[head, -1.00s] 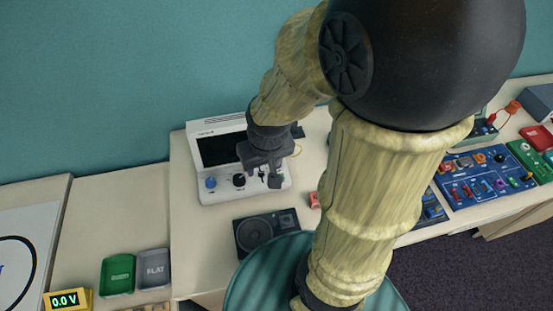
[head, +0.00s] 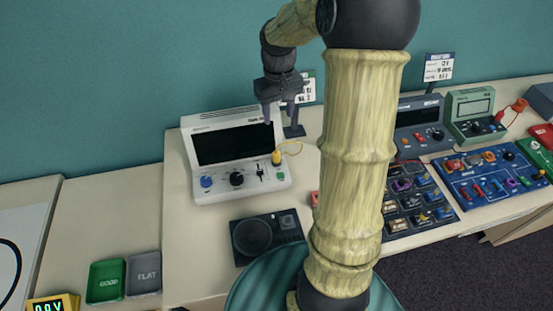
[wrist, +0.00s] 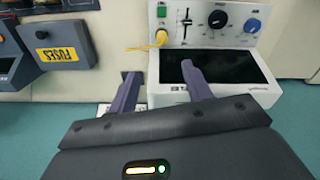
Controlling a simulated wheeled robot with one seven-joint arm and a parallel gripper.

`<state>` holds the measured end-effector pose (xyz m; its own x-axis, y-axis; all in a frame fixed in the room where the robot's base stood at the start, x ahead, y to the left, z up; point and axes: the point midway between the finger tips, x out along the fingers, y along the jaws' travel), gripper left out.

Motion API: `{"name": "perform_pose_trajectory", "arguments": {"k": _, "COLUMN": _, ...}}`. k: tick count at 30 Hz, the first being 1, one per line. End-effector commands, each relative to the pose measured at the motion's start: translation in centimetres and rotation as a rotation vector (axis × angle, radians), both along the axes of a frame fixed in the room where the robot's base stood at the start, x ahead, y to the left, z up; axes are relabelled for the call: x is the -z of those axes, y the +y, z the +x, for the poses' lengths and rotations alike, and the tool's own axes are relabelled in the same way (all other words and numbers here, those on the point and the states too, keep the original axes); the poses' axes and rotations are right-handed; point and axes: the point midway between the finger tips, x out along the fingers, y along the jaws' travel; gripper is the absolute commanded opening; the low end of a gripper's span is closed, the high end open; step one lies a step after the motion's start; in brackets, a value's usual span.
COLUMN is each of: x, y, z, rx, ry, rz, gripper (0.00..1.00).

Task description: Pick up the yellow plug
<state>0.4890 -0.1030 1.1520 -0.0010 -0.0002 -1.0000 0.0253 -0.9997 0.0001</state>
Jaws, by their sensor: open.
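The yellow plug (head: 277,158) stands at the right end of the front panel of a white instrument (head: 237,190) with a dark screen. A thin yellow cord runs from it to the right. The plug also shows in the wrist view (wrist: 161,37), top centre, beyond my fingertips. My gripper (head: 280,117) is open and empty, raised above and behind the plug in the head view. In the wrist view its two fingers (wrist: 160,70) are apart, and nothing is between them. The plug's lower end is not clearly visible.
A black speaker unit (head: 266,236) lies in front of the instrument. Green (head: 106,281) and grey (head: 144,272) trays are at lower left. Blue and dark panels with knobs (head: 487,184) fill the right. A yellow-labelled fuses box (wrist: 58,55) shows in the wrist view.

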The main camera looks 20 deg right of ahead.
Motion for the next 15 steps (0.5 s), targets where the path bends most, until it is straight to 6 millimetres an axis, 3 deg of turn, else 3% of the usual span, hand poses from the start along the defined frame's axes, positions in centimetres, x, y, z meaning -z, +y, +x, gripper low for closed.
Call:
{"name": "perform_pose_trajectory", "arguments": {"k": 7, "x": 1.2, "y": 0.0, "z": -0.1, "rx": 0.000, "ry": 0.003, "rz": 0.001, "gripper": 0.49}}
{"name": "perform_pose_trajectory", "arguments": {"k": 15, "x": 5.8, "y": 0.1, "z": -0.1, "rx": 0.000, "ry": 0.005, "rz": 0.002, "gripper": 0.49}}
